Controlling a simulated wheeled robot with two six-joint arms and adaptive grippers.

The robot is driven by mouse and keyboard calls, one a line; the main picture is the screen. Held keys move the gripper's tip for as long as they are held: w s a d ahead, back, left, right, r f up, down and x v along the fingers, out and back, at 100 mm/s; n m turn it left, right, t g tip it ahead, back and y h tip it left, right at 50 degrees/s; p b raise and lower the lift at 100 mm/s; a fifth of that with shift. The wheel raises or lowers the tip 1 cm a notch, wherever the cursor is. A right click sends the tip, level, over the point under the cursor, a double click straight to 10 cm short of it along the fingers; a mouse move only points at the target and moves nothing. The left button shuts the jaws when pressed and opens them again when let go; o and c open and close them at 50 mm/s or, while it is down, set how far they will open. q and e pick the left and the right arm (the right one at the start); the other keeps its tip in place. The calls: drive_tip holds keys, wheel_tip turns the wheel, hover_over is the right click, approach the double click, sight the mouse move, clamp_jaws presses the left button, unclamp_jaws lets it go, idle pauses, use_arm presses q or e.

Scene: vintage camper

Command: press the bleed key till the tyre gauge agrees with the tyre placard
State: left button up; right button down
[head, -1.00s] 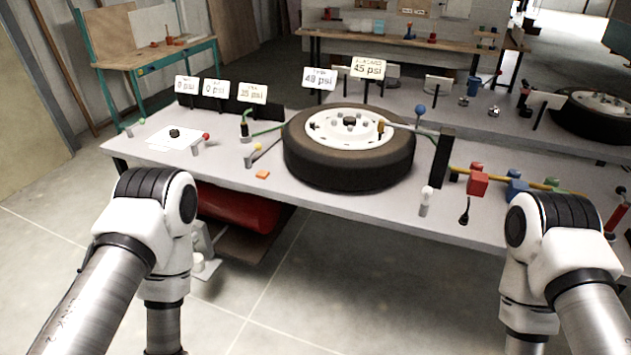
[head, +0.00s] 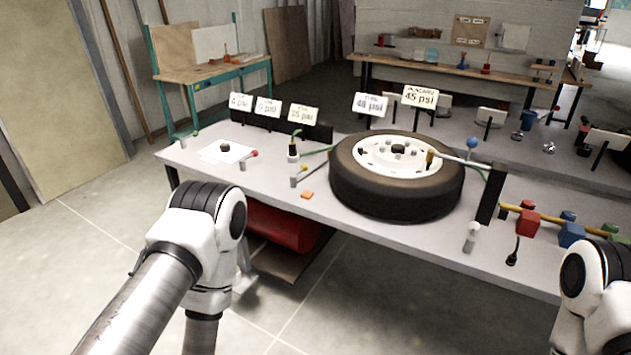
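The tyre (head: 395,195) lies flat on the grey bench with its white rim up. The tyre gauge card (head: 371,104) behind it appears to read 48 psi. The tyre placard (head: 420,96) beside that reads 45 psi. I cannot tell which control is the bleed key. Small levers or knobs with a red tip (head: 254,154), a yellow tip (head: 303,168), a white tip (head: 474,227) and a blue ball (head: 471,143) stand around the tyre. My two arms show at the lower left and lower right; neither gripper is in view.
Three more psi cards stand at the bench's back left, including one (head: 303,113) that appears to read 35 psi. An orange block (head: 307,195) lies near the front edge. Red (head: 527,222) and blue (head: 571,234) blocks sit at right. A red tank (head: 283,226) is underneath.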

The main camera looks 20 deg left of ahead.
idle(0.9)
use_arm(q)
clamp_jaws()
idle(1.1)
